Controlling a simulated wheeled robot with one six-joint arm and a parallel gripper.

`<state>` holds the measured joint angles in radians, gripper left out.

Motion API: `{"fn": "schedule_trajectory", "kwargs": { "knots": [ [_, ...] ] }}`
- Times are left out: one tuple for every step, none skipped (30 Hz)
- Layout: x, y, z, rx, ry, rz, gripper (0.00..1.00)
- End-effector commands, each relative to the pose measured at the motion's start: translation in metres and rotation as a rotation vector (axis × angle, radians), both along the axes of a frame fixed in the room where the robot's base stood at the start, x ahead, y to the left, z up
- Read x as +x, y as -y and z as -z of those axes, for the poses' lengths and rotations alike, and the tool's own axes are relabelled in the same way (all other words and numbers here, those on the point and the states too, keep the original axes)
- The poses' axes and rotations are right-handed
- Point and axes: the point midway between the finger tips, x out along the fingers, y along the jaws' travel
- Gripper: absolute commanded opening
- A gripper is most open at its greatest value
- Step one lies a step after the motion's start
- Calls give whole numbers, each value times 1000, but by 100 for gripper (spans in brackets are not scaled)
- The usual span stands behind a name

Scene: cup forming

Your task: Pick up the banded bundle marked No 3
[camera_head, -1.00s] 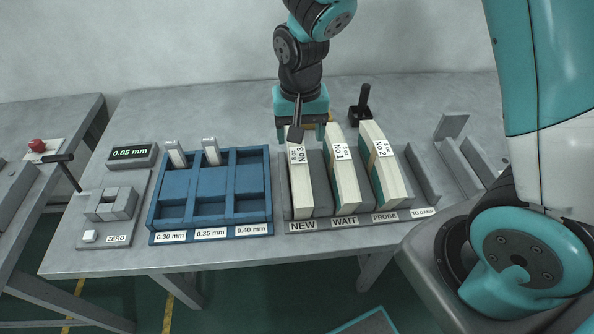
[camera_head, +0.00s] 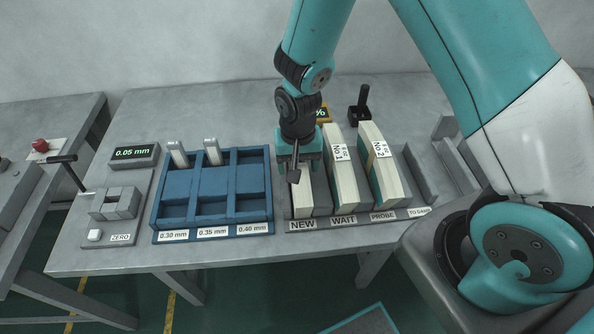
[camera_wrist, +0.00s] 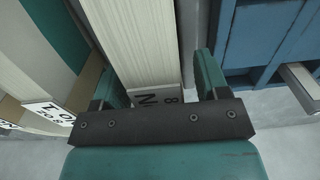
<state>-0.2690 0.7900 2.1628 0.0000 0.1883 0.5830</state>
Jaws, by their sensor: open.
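The No 3 bundle (camera_head: 302,202) is a cream stack of sheets standing in the slot marked NEW. My gripper (camera_head: 299,164) is down over its back part and hides its label in the head view. In the wrist view, the bundle (camera_wrist: 142,42) runs between the two open green fingers of my gripper (camera_wrist: 160,78). Part of its label (camera_wrist: 157,97) shows beneath the dark crossbar. The fingers stand on either side of the bundle; I cannot tell whether either touches it.
The No 1 bundle (camera_head: 342,178) stands close to the right in WAIT, and the No 2 bundle (camera_head: 382,170) in PROBE. A blue divided tray (camera_head: 212,229) is close on the left. A black holder (camera_head: 360,112) stands behind.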

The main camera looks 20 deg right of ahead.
Motion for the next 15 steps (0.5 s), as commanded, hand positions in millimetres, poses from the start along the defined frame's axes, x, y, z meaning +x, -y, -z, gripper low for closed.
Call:
{"fn": "schedule_trajectory", "kwargs": {
  "knots": [
    [0,0,0,0,0,0,66],
    [0,0,0,0,0,0,59],
    [0,0,0,0,0,0,50],
    [0,0,0,0,0,0,43],
    [0,0,0,0,0,0,36],
    [0,0,0,0,0,0,27],
    [0,0,0,0,0,0,20],
    [0,0,0,0,0,0,13],
    [0,0,0,0,0,0,4],
    [0,0,0,0,0,0,0],
    [0,0,-1,1,1,0,0],
    [0,0,-1,1,1,0,0],
    [0,0,-1,1,1,0,0],
    [0,0,-1,1,1,0,0],
    [0,0,-1,1,1,0,0]
  ]
}}
